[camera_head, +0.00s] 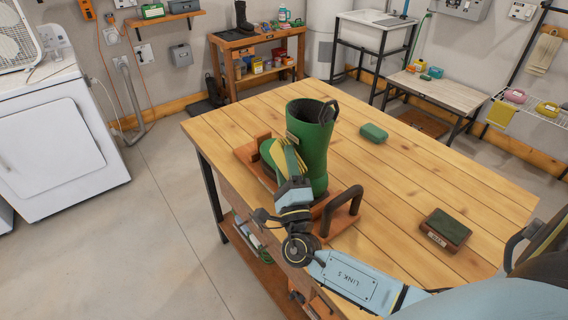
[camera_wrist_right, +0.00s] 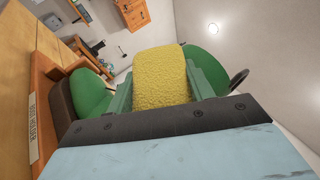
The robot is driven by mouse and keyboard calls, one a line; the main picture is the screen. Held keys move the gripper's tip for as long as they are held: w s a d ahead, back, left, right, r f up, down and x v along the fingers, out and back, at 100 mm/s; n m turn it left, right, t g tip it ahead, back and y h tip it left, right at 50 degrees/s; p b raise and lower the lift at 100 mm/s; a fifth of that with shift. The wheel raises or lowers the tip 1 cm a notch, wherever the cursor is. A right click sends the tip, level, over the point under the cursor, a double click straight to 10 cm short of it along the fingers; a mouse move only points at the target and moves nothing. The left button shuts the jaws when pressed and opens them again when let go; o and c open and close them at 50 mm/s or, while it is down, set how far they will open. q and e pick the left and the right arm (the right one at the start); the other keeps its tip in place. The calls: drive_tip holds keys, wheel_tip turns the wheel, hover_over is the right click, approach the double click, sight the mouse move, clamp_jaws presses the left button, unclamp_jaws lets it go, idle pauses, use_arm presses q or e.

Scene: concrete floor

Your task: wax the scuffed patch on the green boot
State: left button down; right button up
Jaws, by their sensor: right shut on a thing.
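The green boot (camera_head: 316,145) stands upright on a wooden stand (camera_head: 245,153) on the workbench, its toe to the left. My right gripper (camera_head: 287,160) is at the boot's front, over the toe area, and hides part of it. It is shut on a yellow sponge (camera_wrist_right: 160,78), which fills the space between the fingers in the right wrist view. Green parts of the boot (camera_wrist_right: 92,93) show on both sides of the sponge there. I cannot tell whether the sponge touches the boot. The scuffed patch cannot be made out. My left gripper is not in view.
A dark green and brown block (camera_head: 446,228) with a label lies at the bench's right. A small green case (camera_head: 373,132) lies behind the boot. A brown handle (camera_head: 342,212) rises from the stand's near end. The bench top (camera_head: 430,170) between these is clear.

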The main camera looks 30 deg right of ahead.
drive_tip(key=shift+w+d, duration=0.1)
drive_tip(key=shift+d, duration=1)
drive_tip(key=shift+w+a+f+b, duration=0.15)
drive_tip(key=shift+w+b, duration=0.45)
drive_tip(key=shift+w, duration=1.4)
drive_tip(key=shift+s+r+p, duration=0.2)
drive_tip(key=shift+s+p, duration=0.3)
drive_tip(key=shift+s, duration=0.45)
drive_tip(key=shift+s+p, duration=0.4)
drive_tip(key=shift+s, duration=0.65)
